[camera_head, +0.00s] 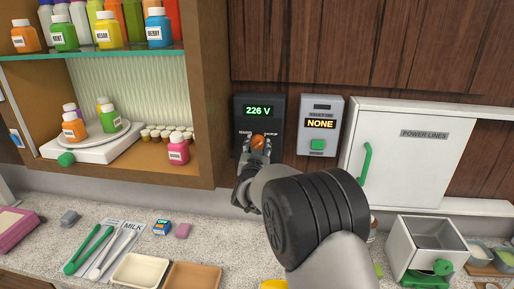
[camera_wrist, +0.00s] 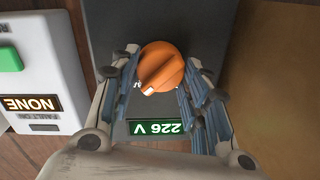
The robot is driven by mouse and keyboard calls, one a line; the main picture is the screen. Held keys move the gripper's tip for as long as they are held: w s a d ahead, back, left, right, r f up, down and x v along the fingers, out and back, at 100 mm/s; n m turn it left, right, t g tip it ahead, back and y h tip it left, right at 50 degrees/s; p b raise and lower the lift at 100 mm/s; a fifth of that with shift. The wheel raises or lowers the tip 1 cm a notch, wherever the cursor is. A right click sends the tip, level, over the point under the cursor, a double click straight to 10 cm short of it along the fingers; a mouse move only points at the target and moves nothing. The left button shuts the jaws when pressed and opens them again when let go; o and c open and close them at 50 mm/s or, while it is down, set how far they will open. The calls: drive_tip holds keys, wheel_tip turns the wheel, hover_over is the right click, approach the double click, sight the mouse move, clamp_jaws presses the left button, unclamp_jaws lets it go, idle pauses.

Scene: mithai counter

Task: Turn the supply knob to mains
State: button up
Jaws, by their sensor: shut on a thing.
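The supply knob (camera_wrist: 161,68) is an orange round knob with a raised grip ridge, on a dark panel (camera_head: 268,104) on the wood wall. A green display on the panel (camera_wrist: 157,127) reads 226 V. In the wrist view the picture is upside down, and the ridge runs at a slant. My gripper (camera_head: 257,145) reaches the panel, with its fingers on either side of the knob; it also shows in the wrist view (camera_wrist: 160,80). It is shut on the knob. The labels by the knob are mostly hidden by my gripper and too small to read surely.
Right of the panel is a grey box (camera_head: 319,126) showing NONE, with a green button. Further right is a white POWER LINES cabinet (camera_head: 392,155) with a green handle. A wooden shelf unit (camera_head: 205,100) stands close on the left. The counter below holds tongs, trays and a grinder.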

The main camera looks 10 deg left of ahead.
drive_tip(key=shift+n, duration=0.4)
drive_tip(key=shift+c, duration=0.4)
drive_tip(key=n+p, duration=0.1)
drive_tip(key=n, duration=0.2)
drive_tip(key=shift+a+r+n+p, duration=0.1)
drive_tip(key=shift+n+p, duration=0.2)
drive_tip(key=n+p, duration=0.2)
drive_tip(key=n, duration=0.2)
drive_tip(key=shift+g, duration=0.3)
drive_tip(key=n+p, duration=0.3)
drive_tip(key=n, duration=0.1)
drive_tip(key=shift+a+n+h, duration=0.1)
drive_tip(key=shift+n+h, duration=0.2)
drive_tip(key=shift+h, duration=0.1)
drive_tip(key=n+p, duration=0.2)
drive_tip(key=n, duration=0.2)
drive_tip(key=shift+a, duration=0.1)
drive_tip(key=shift+n+p, duration=0.3)
drive_tip(key=o, duration=1.1)
